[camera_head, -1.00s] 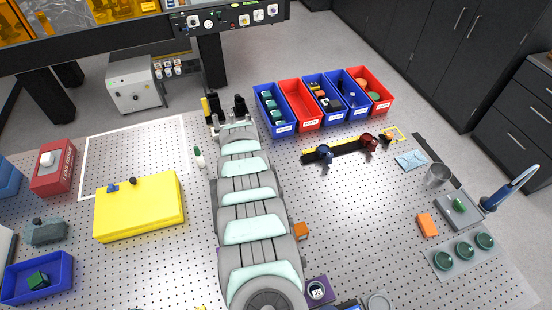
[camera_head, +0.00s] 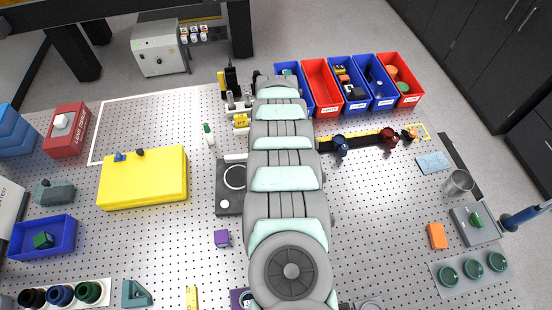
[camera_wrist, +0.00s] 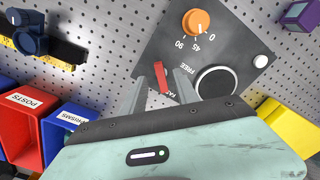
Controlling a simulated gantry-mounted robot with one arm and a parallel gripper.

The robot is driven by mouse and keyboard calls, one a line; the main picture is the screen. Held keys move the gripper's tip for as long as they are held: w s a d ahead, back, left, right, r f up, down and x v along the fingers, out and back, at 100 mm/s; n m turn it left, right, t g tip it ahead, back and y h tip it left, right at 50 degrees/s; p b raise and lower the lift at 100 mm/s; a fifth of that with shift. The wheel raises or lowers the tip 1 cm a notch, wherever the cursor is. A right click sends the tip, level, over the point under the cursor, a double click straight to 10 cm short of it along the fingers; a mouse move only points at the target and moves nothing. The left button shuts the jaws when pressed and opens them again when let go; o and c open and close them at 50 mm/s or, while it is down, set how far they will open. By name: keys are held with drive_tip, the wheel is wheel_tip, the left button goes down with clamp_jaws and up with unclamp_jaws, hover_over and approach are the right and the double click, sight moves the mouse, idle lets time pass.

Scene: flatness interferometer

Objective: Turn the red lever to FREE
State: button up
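The red lever (camera_wrist: 161,77) sits on a dark panel (camera_wrist: 165,40) in the wrist view. The word FREE is printed to its right. A second label near its lower end is partly covered by a finger and seems to begin "FA". My gripper (camera_wrist: 160,77) is open, with one grey finger on each side of the lever and visible gaps; contact is not seen. In the head view part of the panel (camera_head: 229,205) shows left of my arm; the lever and fingers are hidden there.
The panel also bears an orange knob (camera_wrist: 196,21) marked 0, 45, 90, a ringed round part (camera_wrist: 216,82) and a white button (camera_wrist: 261,61). A purple block (camera_head: 222,238) and yellow case (camera_head: 142,180) lie left of my arm. Bins (camera_head: 321,87) stand at the back.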

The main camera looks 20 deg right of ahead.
drive_tip(key=shift+f+b, duration=0.65)
drive_tip(key=shift+f, duration=1.9)
drive_tip(key=shift+c, duration=0.6)
clamp_jaws()
